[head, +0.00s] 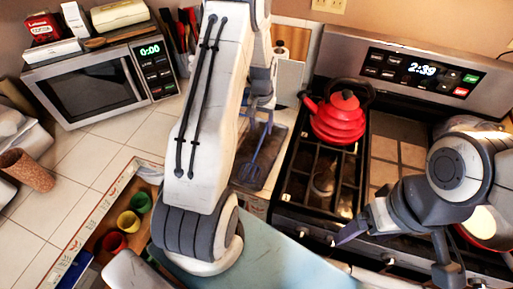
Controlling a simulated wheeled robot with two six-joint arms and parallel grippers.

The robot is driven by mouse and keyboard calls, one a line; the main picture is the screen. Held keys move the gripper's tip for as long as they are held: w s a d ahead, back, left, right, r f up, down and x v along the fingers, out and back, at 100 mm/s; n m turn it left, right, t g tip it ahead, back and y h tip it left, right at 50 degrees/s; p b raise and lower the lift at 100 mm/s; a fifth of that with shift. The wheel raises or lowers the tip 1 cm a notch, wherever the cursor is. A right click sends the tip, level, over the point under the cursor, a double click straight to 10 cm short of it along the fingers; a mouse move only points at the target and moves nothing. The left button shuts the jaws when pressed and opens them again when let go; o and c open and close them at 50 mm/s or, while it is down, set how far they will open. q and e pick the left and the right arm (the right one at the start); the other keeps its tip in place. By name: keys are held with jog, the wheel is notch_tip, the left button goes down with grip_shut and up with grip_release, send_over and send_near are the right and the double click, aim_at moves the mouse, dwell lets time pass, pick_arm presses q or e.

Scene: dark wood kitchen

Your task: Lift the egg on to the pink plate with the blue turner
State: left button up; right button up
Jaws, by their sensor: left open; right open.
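The blue turner (259,160) is at the dark tray beside the stove, its slotted head toward me. My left gripper (262,112) is open at the turner's upper end; I cannot tell whether it touches the handle. My own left arm hides part of this area. A red-rimmed pan (465,238) sits at the right front of the stove, mostly behind my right arm. Something pale in it (487,226) may be the egg. My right gripper (354,231) is open over the stove's front edge, left of the pan. I see no pink plate.
A red kettle (338,118) stands on the back left burner. A microwave (92,85) with boxes on top is at the back left. Small coloured cups (128,222) sit in a wooden tray at lower left. The tiled counter (75,155) has clear room.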

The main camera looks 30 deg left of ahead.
aim_at(260, 142)
pick_arm(q)
jog(key=shift+f, duration=0.95)
notch_tip(260, 142, down, 4)
jog(key=p, duration=0.3)
jog(key=shift+a, duration=0.15)
jog(key=shift+w+f, duration=0.1)
jog(key=shift+f, duration=0.65)
grip_shut()
